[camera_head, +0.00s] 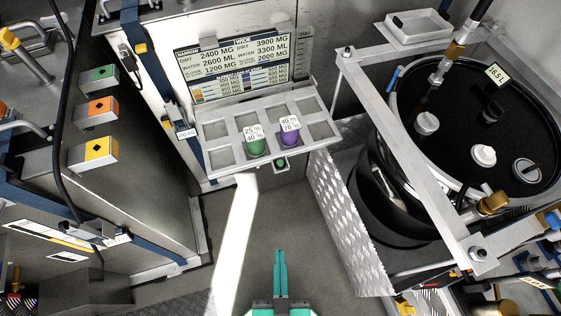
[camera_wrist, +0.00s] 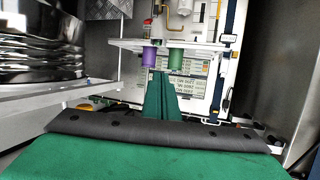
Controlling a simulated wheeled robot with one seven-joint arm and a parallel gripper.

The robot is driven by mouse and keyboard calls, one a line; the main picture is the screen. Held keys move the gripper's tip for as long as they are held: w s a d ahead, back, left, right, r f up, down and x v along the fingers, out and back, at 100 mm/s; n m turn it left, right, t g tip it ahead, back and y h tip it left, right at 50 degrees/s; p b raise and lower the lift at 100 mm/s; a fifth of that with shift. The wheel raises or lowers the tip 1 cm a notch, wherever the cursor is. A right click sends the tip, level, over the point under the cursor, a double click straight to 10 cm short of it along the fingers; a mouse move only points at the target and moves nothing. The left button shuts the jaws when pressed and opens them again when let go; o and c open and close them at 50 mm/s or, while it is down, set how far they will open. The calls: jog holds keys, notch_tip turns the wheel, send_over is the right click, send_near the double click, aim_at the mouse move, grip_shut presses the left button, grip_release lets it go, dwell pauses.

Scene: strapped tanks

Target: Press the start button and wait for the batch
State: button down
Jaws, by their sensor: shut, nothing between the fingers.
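A small box with a round green button (camera_head: 281,163) sits under the front edge of the grey tray, below the purple cup. I take it to be the start button; no label on it is readable. My gripper (camera_head: 280,252) is shut and empty, teal fingers together, pointing at the tray from the bottom of the head view. In the picture it is below the button and apart from it. In the wrist view, which looks upside down, the closed fingertips (camera_wrist: 162,75) overlap the screen area near the cups. I cannot make out the button clearly there.
The tray (camera_head: 221,156) holds a green cup (camera_head: 255,146) and a purple cup (camera_head: 290,138) under a display (camera_head: 236,66) of dirt and water amounts. A black round tank (camera_head: 455,118) in a metal frame stands right. Green, orange and yellow switches (camera_head: 99,78) line the left cabinet.

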jog(key=w+f+m+g, duration=0.2)
jog(key=w+f, duration=0.4)
jog(key=w, duration=0.4)
notch_tip(320, 180, up, 8)
jog(key=m+g+h, duration=0.5)
jog(key=m+h, duration=0.1)
jog(key=m, duration=0.8)
send_over(278, 164)
jog(key=shift+s+r, duration=0.2)
jog(key=shift+s, duration=0.05)
jog(key=shift+f, duration=0.1)
jog(key=shift+w+f, duration=0.15)
jog(key=shift+f, duration=4.15)
